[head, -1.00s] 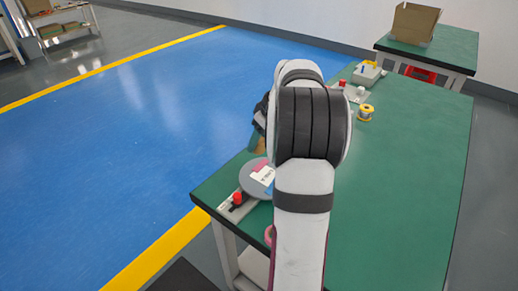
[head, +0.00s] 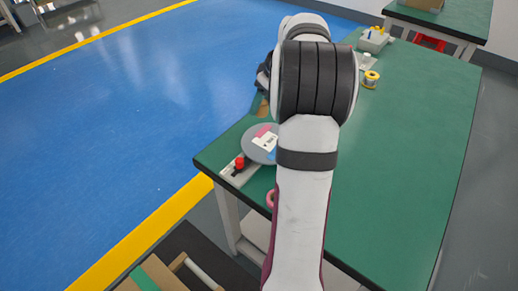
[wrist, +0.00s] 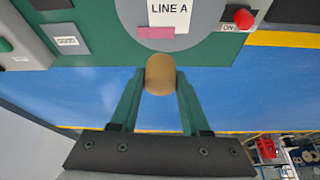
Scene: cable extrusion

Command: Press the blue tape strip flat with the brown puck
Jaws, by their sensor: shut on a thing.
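My gripper (wrist: 158,82) is shut on the brown puck (wrist: 160,74), which sits between its two green fingers in the wrist view. In the head view my arm covers most of the gripper, and a brown bit shows left of the arm. The round grey disc (head: 254,151) lies at the table's left end. It carries a white label (wrist: 168,14), reading "LINE A" in the wrist view, with a pink strip (wrist: 155,33) at its edge. A small blue patch, perhaps the blue tape strip (head: 271,155), shows on the disc beside my arm. I cannot tell whether the puck touches anything.
A red knob (head: 239,162) stands on a grey plate beside the disc. A pink ring (head: 270,198) is partly hidden by my arm. The green table (head: 410,150) is clear on the right.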

